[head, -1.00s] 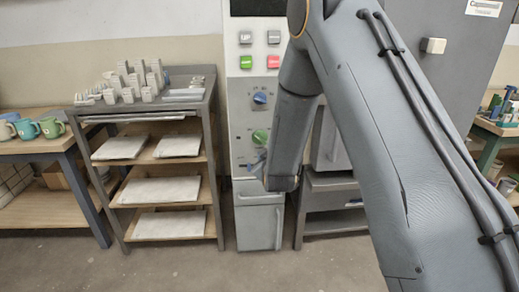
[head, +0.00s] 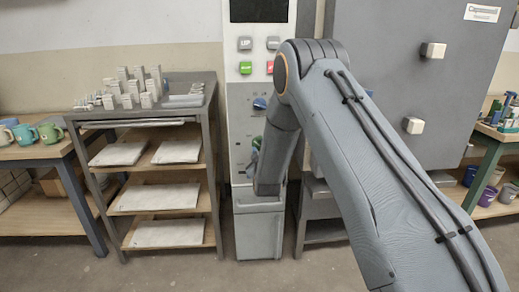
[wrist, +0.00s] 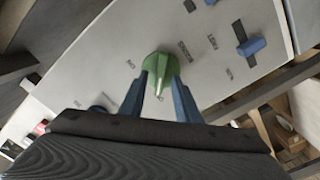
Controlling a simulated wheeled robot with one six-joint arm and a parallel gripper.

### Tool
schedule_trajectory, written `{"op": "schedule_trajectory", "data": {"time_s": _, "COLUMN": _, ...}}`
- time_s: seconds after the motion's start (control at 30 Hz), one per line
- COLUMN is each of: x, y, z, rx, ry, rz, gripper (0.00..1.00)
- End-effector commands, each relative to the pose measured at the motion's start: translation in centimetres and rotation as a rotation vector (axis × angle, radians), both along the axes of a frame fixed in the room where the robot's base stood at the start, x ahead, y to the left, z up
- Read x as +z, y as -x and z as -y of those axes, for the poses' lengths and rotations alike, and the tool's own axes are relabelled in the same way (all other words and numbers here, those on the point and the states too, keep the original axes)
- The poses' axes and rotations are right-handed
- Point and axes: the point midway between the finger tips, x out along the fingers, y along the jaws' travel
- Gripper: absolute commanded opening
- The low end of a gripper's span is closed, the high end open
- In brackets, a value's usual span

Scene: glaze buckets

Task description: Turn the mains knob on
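A green knob (head: 257,142) sits on the pale control panel (head: 238,112), below a blue knob (head: 260,103). In the wrist view the green knob (wrist: 158,68) is straight ahead, with its pale-marked grip pointing towards me. My gripper (wrist: 160,80) has its two blue fingers one on each side of this knob, apart, with a gap around the grip. Contact cannot be told. In the head view my gripper (head: 252,164) is at the panel just below the green knob, partly hidden by my arm. The small labels are too blurred to read, so which knob is mains is unclear.
Green and red buttons (head: 246,68) sit above the knobs. A blue lever in a dark slot (wrist: 250,46) is beside the green knob in the wrist view. A shelf rack (head: 215,165) stands left, a grey cabinet (head: 385,75) right. Some floor is clear in front.

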Motion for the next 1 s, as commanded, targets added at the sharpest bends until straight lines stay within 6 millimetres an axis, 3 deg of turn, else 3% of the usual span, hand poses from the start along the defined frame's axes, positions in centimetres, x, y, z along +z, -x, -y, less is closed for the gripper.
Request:
{"op": "schedule_trajectory", "data": {"time_s": 0.27, "x": -0.03, "y": -0.15, "z": 0.0, "rx": 0.001, "ry": 0.0, "rz": -0.001, "gripper": 0.3}}
{"op": "schedule_trajectory", "data": {"time_s": 0.43, "x": -0.03, "y": -0.13, "z": 0.0, "rx": 0.001, "ry": 0.0, "rz": -0.001, "gripper": 0.01}}
{"op": "schedule_trajectory", "data": {"time_s": 0.47, "x": -0.03, "y": -0.13, "z": 0.0, "rx": 0.001, "ry": 0.0, "rz": -0.001, "gripper": 0.0}}
{"op": "schedule_trajectory", "data": {"time_s": 0.77, "x": -0.02, "y": -0.13, "z": 0.01, "rx": 0.001, "ry": -0.021, "rz": -0.001, "gripper": 0.0}}
{"op": "schedule_trajectory", "data": {"time_s": 1.0, "x": -0.01, "y": -0.13, "z": 0.06, "rx": 0.001, "ry": -0.132, "rz": -0.001, "gripper": 0.0}}
